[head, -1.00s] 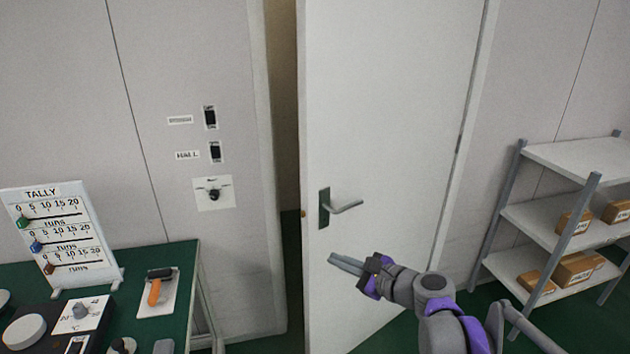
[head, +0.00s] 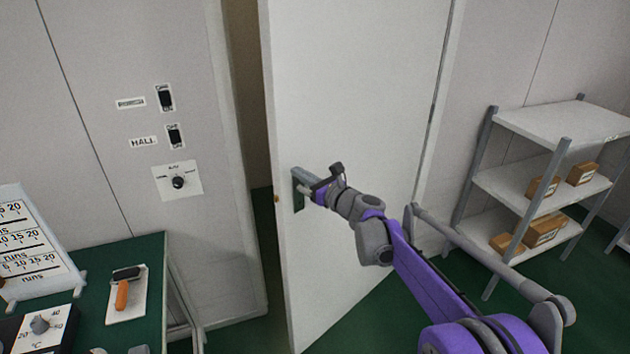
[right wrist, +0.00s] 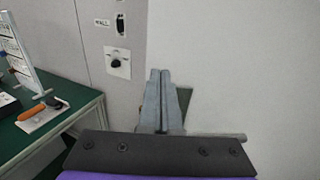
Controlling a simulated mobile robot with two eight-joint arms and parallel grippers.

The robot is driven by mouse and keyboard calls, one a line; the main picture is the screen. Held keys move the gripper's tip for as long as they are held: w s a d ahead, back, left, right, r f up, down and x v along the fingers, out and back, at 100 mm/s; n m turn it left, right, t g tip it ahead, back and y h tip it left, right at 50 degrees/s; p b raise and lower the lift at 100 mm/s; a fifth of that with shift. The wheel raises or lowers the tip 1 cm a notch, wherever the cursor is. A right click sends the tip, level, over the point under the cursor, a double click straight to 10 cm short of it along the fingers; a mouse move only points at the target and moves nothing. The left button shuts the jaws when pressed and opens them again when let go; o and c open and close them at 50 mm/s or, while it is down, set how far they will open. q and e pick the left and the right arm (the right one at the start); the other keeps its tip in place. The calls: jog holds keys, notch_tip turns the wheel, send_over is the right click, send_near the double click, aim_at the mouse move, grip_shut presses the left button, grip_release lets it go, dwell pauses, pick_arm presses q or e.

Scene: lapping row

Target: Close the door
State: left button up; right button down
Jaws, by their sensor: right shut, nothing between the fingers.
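The white door (head: 350,90) stands ajar, with a dark gap (head: 248,100) between its left edge and the frame. Its hinge side is on the right. My right gripper (head: 302,178) is shut and empty at the door's dark handle plate (head: 297,196), covering most of the lever. In the right wrist view the shut fingers (right wrist: 160,82) point at the door face beside the plate (right wrist: 184,98), and part of the lever (right wrist: 222,136) shows to their right. I cannot tell whether the fingertips touch the door. My left gripper is not in view.
A green-topped table (head: 135,255) with a tally board (head: 30,245) and an orange-handled tool (head: 122,292) stands at left. Wall switches (head: 165,97) and a dial (head: 178,182) are left of the doorway. A shelf (head: 560,122) with boxes stands at right.

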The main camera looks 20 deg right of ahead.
aim_at(286, 165)
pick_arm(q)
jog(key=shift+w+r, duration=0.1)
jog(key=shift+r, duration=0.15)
pick_arm(e)
jog(key=shift+x, duration=1.5)
